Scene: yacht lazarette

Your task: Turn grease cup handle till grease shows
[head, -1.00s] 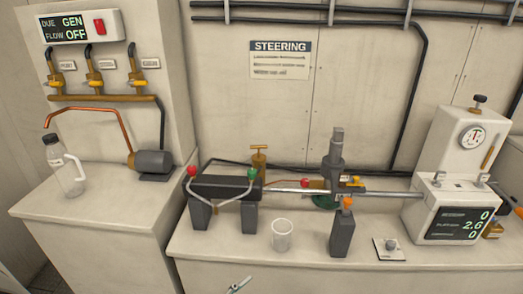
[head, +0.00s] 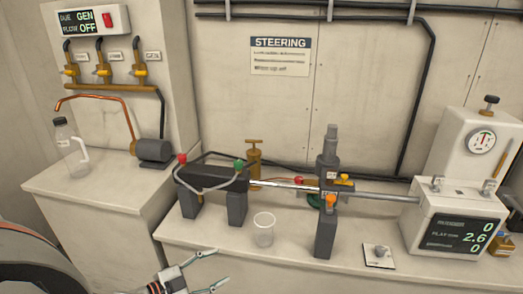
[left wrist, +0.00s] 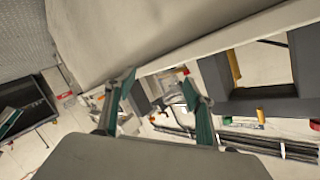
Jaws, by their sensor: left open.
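No grease can be made out at this size. My left gripper (head: 214,268) is at the bottom of the head view, in front of the bench, open and empty. It is well apart from the grease cup. Its two teal-lined fingers (left wrist: 155,98) also show in the left wrist view, spread apart. My right gripper is not in view.
A clear cup (head: 264,230) stands on the bench front. A steel rod (head: 385,196) runs right to a white box with a display (head: 462,235). A dark post with orange knob (head: 326,238) stands mid-bench.

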